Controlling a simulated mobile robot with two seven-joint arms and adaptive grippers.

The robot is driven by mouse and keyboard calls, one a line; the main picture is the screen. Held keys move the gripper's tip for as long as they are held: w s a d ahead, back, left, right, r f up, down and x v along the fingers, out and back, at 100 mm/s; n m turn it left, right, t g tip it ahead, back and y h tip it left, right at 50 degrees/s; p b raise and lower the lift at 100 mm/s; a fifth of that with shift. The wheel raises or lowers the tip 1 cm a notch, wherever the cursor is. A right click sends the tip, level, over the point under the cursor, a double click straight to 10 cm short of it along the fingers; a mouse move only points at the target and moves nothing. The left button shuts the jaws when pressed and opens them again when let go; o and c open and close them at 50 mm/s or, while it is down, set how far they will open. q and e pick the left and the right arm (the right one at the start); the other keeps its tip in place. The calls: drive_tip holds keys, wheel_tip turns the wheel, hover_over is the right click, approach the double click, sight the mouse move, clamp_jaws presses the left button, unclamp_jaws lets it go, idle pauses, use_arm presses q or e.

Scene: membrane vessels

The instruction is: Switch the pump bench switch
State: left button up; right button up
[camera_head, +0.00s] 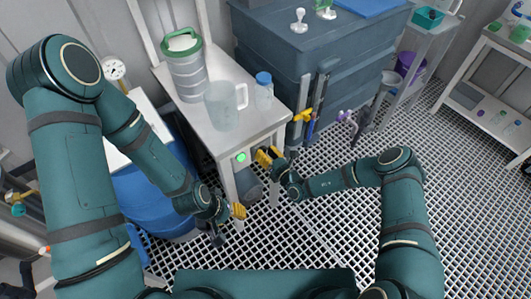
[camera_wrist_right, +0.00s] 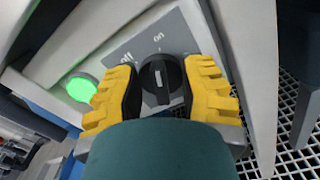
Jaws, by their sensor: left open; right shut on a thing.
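The pump bench switch is a black rotary knob (camera_wrist_right: 161,77) on a grey plate (camera_wrist_right: 181,40) marked "off" and "on" in the right wrist view. A white line shows on the knob; I cannot tell for sure which label it selects. My right gripper (camera_wrist_right: 160,90) is shut on the knob, one yellow finger on each side. In the head view my right gripper (camera_head: 267,157) is at the bench's front edge and hides the knob. My left gripper (camera_head: 238,211) is open and empty, lower down in front of the bench.
A green lamp (camera_head: 241,157) glows beside the switch, also in the right wrist view (camera_wrist_right: 82,88). The pump bench (camera_head: 228,135) carries a steel canister (camera_head: 187,75), a clear jug (camera_head: 222,106) and a blue-capped bottle (camera_head: 264,95). A grey tank (camera_head: 300,50) stands behind.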

drive_tip(key=shift+w+r+m, duration=0.15)
drive_tip(key=shift+w+m, duration=0.05)
drive_tip(key=shift+m, duration=0.3)
drive_tip(key=o, duration=1.2)
drive_tip(key=shift+s, duration=0.15)
drive_tip(key=shift+s+d+f, duration=0.2)
drive_tip(key=v, duration=1.1)
drive_tip(key=shift+s+r, duration=0.1)
